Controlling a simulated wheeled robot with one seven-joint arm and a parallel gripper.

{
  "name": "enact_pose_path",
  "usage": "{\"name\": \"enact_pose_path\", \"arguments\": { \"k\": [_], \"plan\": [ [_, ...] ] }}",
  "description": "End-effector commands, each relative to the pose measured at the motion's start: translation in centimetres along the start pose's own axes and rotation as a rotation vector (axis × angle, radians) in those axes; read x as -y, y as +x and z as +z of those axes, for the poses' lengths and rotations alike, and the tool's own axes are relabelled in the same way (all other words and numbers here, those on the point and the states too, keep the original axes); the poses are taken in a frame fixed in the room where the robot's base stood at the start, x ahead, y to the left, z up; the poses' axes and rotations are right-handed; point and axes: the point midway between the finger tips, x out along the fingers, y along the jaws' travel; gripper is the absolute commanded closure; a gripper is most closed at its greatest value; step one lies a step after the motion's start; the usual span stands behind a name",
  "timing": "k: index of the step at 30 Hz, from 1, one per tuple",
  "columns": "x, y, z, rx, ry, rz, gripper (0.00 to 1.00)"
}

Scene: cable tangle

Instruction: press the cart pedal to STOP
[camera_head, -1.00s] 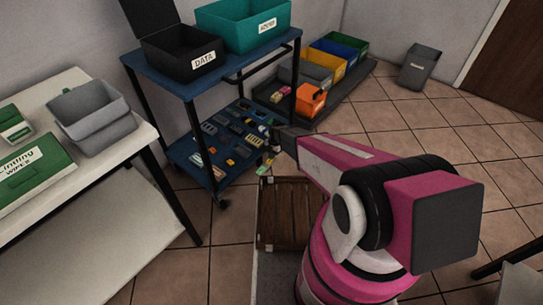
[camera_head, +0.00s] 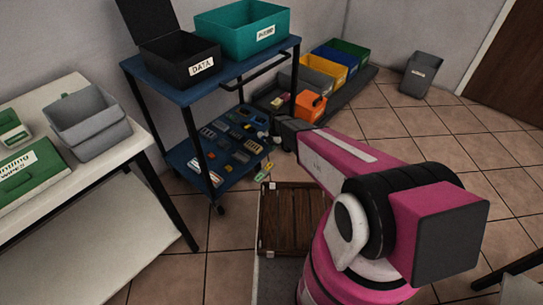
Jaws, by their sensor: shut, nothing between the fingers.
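The cart (camera_head: 136,64) is a blue two-shelf trolley with dark posts and casters, standing left of my arm. A small yellow-green piece (camera_head: 264,172) shows low by the cart's right front corner; I cannot tell whether it is the pedal, and no STOP marking is readable. My gripper (camera_head: 276,134) is at the dark far end of my pink arm, near the cart's right side. It is shut and empty. Its fingertips are small and hard to make out, and I cannot tell if they touch anything.
A black DATA box (camera_head: 200,68) and a teal box (camera_head: 240,38) stand on the cart's top. Small parts cover its lower shelf. Coloured bins (camera_head: 340,66) stand behind. A brown wooden crate (camera_head: 290,215) is in front. A white table (camera_head: 120,140) is left. Tiled floor is open right.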

Motion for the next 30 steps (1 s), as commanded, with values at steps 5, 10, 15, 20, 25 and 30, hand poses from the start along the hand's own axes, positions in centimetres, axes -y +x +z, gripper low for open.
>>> {"name": "enact_pose_path", "arguments": {
  "k": [5, 10, 15, 20, 25, 30],
  "plan": [
    [0.0, -2.3, 0.2, 0.000, -0.001, 0.000, 1.00],
    [0.0, -3.0, 0.3, 0.000, -0.001, 0.000, 1.00],
    [0.0, -3.1, 0.3, 0.000, -0.001, -0.001, 1.00],
    [0.0, -3.1, 0.3, 0.000, -0.001, -0.001, 1.00],
    [0.1, -3.2, -0.2, 0.000, -0.001, -0.001, 1.00],
    [0.4, -3.4, -1.1, 0.000, -0.001, -0.001, 1.00]
  ]
}}
